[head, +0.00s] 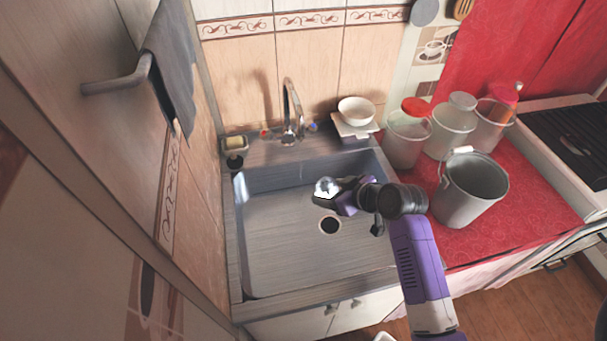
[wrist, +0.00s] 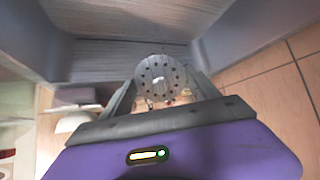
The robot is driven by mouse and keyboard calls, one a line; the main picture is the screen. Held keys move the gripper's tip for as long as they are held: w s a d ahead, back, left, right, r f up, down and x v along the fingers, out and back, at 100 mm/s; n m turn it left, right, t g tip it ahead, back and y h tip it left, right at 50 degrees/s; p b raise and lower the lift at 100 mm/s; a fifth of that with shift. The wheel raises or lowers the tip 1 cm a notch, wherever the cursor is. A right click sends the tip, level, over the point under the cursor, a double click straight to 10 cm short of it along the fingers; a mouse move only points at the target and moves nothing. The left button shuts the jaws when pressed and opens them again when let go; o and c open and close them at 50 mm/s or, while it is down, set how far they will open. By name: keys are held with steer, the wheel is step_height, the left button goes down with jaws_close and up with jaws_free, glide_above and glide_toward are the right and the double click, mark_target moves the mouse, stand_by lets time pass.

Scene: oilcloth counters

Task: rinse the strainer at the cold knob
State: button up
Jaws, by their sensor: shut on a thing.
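The strainer (head: 326,186) is a small shiny metal piece; in the wrist view (wrist: 162,76) it is a round disc with small holes. My gripper (head: 340,193) is shut on it and holds it over the sink basin (head: 270,235), behind the drain hole (head: 330,225). In the wrist view the strainer sits between my two grey fingers. The chrome tap (head: 290,108) stands at the back of the sink. The cold knob (head: 312,127) is blue, on the tap's right, apart from my gripper. A red knob (head: 265,133) is on the left. I see no water running.
A white bowl (head: 357,109) sits at the back right of the sink. Several lidded containers and a grey bucket (head: 470,187) stand on the red counter (head: 535,190) to the right. The left basin is mostly clear.

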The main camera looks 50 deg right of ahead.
mark_target(332, 192)
steer(key=shift+p+v, duration=0.55)
steer(key=shift+v, duration=2.45)
